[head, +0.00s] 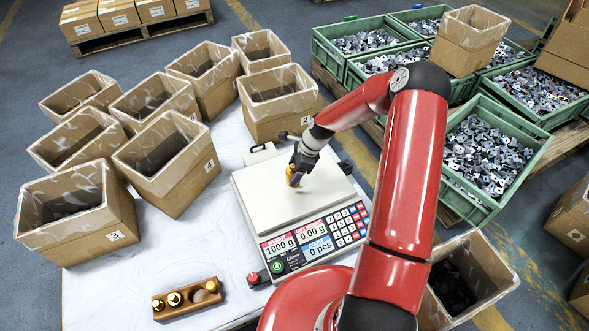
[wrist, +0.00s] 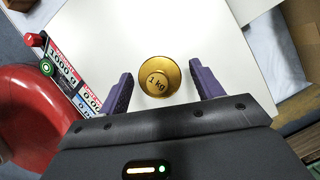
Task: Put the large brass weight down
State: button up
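The large brass weight (wrist: 160,78), marked 1 kg, stands upright on the pale pan of the counting scale (wrist: 232,38). It also shows in the head view (head: 293,176), partly hidden by my gripper (head: 298,166). In the wrist view my gripper's purple fingers (wrist: 160,70) stand on either side of the weight, with a narrow gap showing on both sides. The gripper is open. The scale (head: 262,204) displays 1000 g, 0.00 g and 0 pcs.
Several lined cartons (head: 180,182) crowd the table's left and back. Green crates (head: 520,185) of metal parts stand at right. A carton stands low right, beside my arm.

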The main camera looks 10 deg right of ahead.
jog(key=shift+r, duration=0.1)
jog(key=w+v, duration=0.1)
jog(key=v, duration=1.1)
jog(key=s+a+r+n+t+h, duration=0.1)
jog(key=s+a+r+n+h, duration=0.1)
jog(key=s+r+n, duration=0.55)
jog(key=s+a+r+n+h, duration=0.1)
jog(key=s+r+n+h, duration=0.3)
jog(key=r, duration=0.6)
jog(key=s+a+r+n+t, duration=0.1)
jog(key=s+r+n, duration=0.3)
jog(key=s, duration=0.5)
jog(key=s+a+r+n+t+y, duration=0.1)
jog(key=s+r+n, duration=0.3)
jog(key=s, duration=0.6)
jog(key=shift+r+n+t+y, duration=0.15)
jog(key=shift+n+t+y, duration=0.2)
jog(key=shift+t, duration=0.55)
